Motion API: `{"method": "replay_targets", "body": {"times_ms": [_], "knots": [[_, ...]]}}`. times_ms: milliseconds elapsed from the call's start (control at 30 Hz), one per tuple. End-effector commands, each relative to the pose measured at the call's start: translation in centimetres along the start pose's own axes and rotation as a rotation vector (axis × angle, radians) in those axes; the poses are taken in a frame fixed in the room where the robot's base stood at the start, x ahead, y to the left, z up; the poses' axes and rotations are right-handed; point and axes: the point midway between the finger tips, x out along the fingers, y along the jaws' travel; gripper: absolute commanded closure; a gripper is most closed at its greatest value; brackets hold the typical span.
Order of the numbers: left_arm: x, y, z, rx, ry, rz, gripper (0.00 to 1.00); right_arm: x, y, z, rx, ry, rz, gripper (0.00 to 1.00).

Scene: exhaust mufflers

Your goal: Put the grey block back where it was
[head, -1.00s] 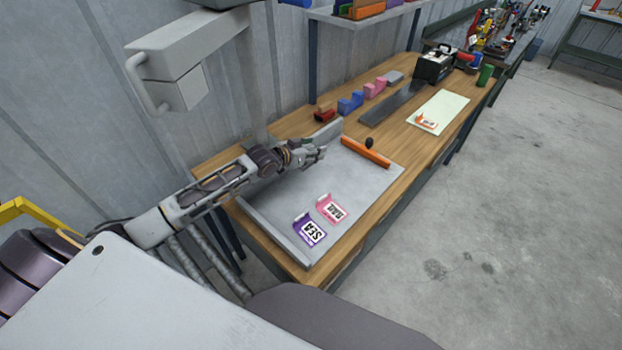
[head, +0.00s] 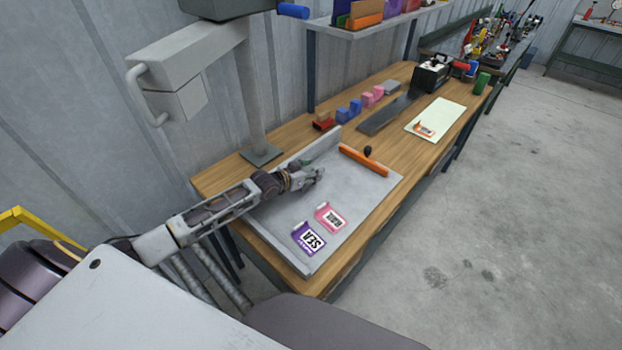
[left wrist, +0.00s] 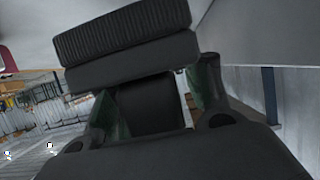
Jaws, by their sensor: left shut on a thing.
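In the left wrist view the dark fingers (left wrist: 150,95) fill the middle, and the held thing is not clear. A pale grey block (head: 392,87) lies at the far end of a row of coloured blocks on the bench. My right gripper is not in view.
A purple SEA card (head: 309,238) and a pink RAIL card (head: 331,218) lie on the tray's near part. An orange bar (head: 363,160) with a black knob lies at its far right edge. A grey post (head: 252,100) stands behind. Red, blue (head: 348,110) and pink blocks line the bench.

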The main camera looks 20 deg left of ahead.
Motion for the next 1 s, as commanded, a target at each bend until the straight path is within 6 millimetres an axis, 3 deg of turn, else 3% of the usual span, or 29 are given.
{"method": "replay_targets", "body": {"times_ms": [367,700,1000], "knots": [[0.1,0.0,0.2,0.0,0.001,0.0,0.78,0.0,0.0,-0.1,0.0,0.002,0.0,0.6],[1.3,0.0,3.1,-0.001,0.001,-0.001,0.78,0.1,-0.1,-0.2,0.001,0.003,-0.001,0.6],[1.5,0.0,3.4,0.0,0.002,0.0,0.78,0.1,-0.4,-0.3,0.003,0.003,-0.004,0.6]]}}
